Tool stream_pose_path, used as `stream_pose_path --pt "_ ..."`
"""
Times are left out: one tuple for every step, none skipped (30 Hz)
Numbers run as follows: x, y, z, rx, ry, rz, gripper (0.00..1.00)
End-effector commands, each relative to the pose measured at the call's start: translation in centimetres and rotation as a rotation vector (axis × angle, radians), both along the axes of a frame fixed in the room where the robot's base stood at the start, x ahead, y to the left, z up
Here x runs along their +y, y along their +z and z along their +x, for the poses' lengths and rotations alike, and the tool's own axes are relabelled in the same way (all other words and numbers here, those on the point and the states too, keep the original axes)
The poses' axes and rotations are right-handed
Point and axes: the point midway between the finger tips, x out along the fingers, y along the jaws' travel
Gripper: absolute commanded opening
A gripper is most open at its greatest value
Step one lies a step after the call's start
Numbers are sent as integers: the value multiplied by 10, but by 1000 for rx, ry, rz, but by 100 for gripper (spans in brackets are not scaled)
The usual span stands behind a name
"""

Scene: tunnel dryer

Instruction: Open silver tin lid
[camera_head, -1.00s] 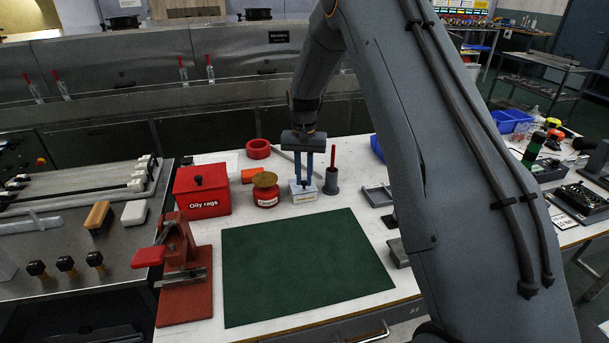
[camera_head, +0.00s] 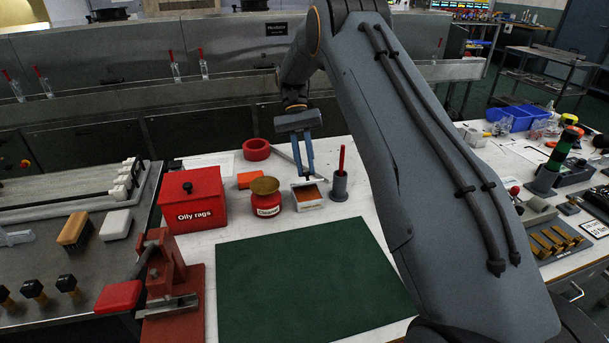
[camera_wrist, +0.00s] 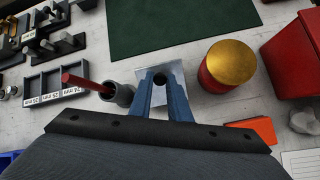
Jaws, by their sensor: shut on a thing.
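The silver tin (camera_head: 309,205) stands on the white bench, right of the red pot. Its top shows an orange-brown inside in the head view. My gripper (camera_head: 309,173) reaches down at the tin's back edge. In the wrist view my gripper (camera_wrist: 161,79) is shut on the dark round knob of the silver lid (camera_wrist: 175,72). The fingers hide part of the lid. The lid is raised off the tin's opening; I cannot tell whether its back edge still touches the tin.
A red pot with a brass lid (camera_head: 265,187) stands close left, and a grey holder with a red rod (camera_head: 340,187) close right. The red "Oily rags" box (camera_head: 193,200) is further left. An orange block (camera_head: 249,179) lies behind the pot. The green mat (camera_head: 305,285) in front is clear.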

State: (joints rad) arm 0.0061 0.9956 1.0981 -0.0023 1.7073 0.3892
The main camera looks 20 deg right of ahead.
Motion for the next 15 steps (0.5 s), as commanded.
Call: stream_pose_path --pt "0 -5 4 18 -1 1 0" --pt "0 -4 5 30 -1 1 0" --pt "0 -4 5 45 -1 1 0" --pt "0 -3 6 54 0 1 0" --pt "0 -3 6 63 -1 1 0" --pt "0 -2 7 74 0 1 0" --pt "0 -2 7 82 0 1 0" --pt "0 -2 8 88 -1 1 0" --pt "0 -1 8 97 0 0 0" --pt "0 -1 8 100 0 1 0" --pt "1 -1 9 104 0 0 0" --pt "1 0 9 109 0 0 0" --pt "1 0 9 113 1 1 0" --pt "1 1 9 115 1 1 0" --pt "1 1 9 116 1 0 0"
